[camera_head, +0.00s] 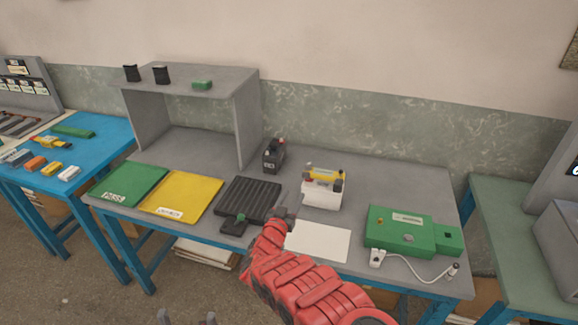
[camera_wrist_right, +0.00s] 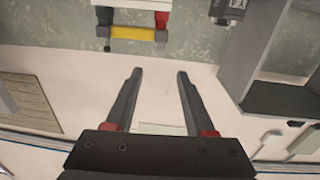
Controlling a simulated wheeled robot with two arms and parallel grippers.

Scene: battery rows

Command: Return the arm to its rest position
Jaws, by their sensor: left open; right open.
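My right arm, red, reaches in from the lower right of the head view. Its gripper (camera_head: 284,212) is above the front of the grey bench, between the black ribbed mat and the white sheet. In the right wrist view this gripper (camera_wrist_right: 160,74) is open, with nothing between its fingers. The white battery with a yellow top bar (camera_head: 323,188) stands apart from it; it also shows at the top of the wrist view (camera_wrist_right: 136,35). Only the tips of my left gripper (camera_head: 187,318) show at the bottom edge of the head view, apart and empty.
A black battery (camera_head: 274,155) stands near the shelf (camera_head: 247,120). A green tester (camera_head: 400,232) with a white cable lies at right. Green (camera_head: 130,184) and yellow (camera_head: 182,196) mats lie at left, beside the black ribbed mat (camera_head: 249,198). The white sheet (camera_head: 322,241) is bare.

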